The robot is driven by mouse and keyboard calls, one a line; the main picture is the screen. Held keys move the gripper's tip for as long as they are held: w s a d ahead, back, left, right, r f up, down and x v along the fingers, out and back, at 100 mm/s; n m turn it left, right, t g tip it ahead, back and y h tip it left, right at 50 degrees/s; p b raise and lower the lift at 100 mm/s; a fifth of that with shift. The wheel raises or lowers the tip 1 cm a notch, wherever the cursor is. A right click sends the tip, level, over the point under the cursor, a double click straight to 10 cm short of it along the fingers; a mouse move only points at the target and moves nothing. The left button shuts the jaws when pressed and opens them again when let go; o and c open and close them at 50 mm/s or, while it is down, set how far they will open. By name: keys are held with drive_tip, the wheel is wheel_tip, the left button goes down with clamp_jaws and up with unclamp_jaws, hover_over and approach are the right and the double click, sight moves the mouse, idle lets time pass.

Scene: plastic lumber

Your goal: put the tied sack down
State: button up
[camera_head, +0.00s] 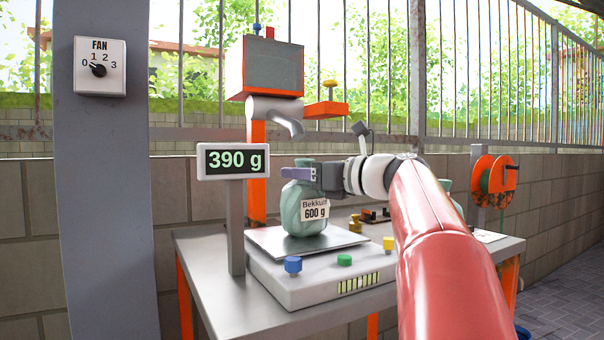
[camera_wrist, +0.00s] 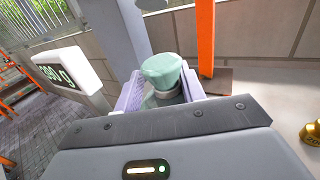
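The tied sack (camera_head: 303,212) is pale green, with a tied neck and a white label reading "Bekkulit 600 g". It stands upright at the plate (camera_head: 346,238) of the scale and appears to touch it. The display (camera_head: 234,160) reads 390 g. My gripper (camera_head: 298,173) is at the sack's neck, below its bunched top. In the wrist view, the lavender fingers of my gripper (camera_wrist: 163,82) lie on either side of the neck and appear shut on it. The sack's top (camera_wrist: 162,68) shows between them; its lower body is hidden.
Blue (camera_head: 293,265), green (camera_head: 344,260) and yellow (camera_head: 388,243) knobs sit on the scale's front. An orange filling machine (camera_head: 272,68) stands behind. Another green sack (camera_head: 447,185) is partly hidden by my arm. A brass weight (camera_head: 355,224) stands on the table (camera_head: 205,262).

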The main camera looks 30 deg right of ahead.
drive_tip(key=shift+o, duration=0.7)
drive_tip(key=shift+r, duration=0.1)
drive_tip(key=shift+s+d, duration=0.1)
drive_tip(key=shift+s, duration=0.05)
drive_tip(key=v, duration=1.1)
drive_tip(key=shift+s, duration=0.35)
drive_tip(key=shift+d, duration=0.1)
